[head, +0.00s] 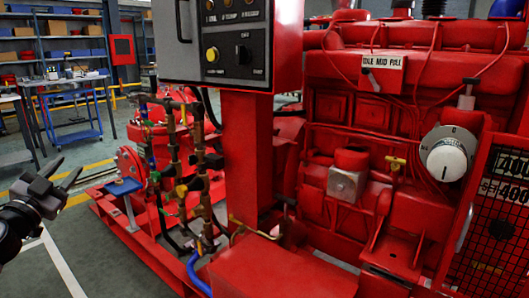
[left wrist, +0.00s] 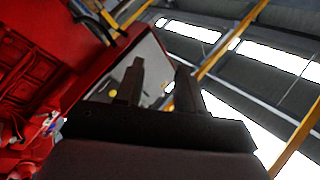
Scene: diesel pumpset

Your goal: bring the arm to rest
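My left gripper (head: 67,169) is at the left edge of the head view, over the grey floor and left of the red pumpset. Its two dark fingers stand apart with nothing between them. In the left wrist view the fingers of the left gripper (left wrist: 158,78) also show apart and empty, pointing up toward the ceiling, with part of the control panel (left wrist: 152,62) behind them. My right gripper is in neither view.
The red engine (head: 330,110) fills the right of the head view, with a white dial (head: 447,153). A control panel (head: 226,45) stands on a red post. Pipes and valves (head: 190,150) stand right of my gripper. A workbench (head: 72,105) and shelves are behind. Floor around the gripper is clear.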

